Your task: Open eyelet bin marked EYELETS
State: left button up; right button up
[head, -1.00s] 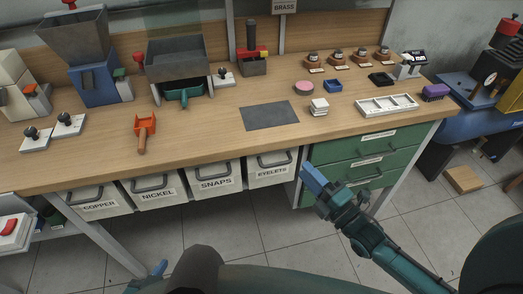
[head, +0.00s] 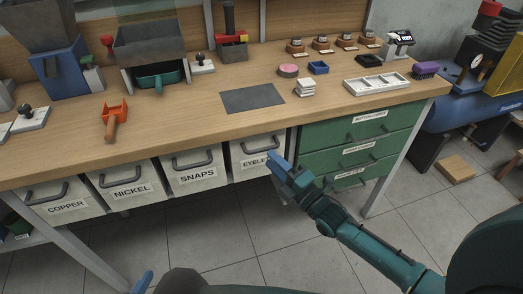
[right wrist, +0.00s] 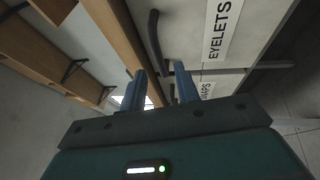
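The eyelet bin (head: 243,165) is a white bin with a dark bar handle (head: 263,143) on its front. It hangs under the bench at the right end of a row of bins and looks closed. My right gripper (head: 277,163) is before its right side and covers the end of its label. In the right wrist view, the gripper (right wrist: 158,75) has its blue fingers apart with nothing between them. The handle (right wrist: 156,42) lies just beyond the fingertips, beside the EYELETS label (right wrist: 222,28). My left gripper (head: 143,283) barely shows at the bottom edge.
Bins marked SNAPS (head: 195,177), NICKEL (head: 130,190) and COPPER (head: 65,208) hang to the left. A green drawer unit (head: 352,150) stands close on the right. The wooden bench top (head: 180,115) overhangs the bins. The tiled floor in front is clear.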

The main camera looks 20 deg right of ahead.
aim_at(261, 149)
jog(key=shift+x, duration=2.8)
jog(key=shift+c, duration=0.4)
grip_shut()
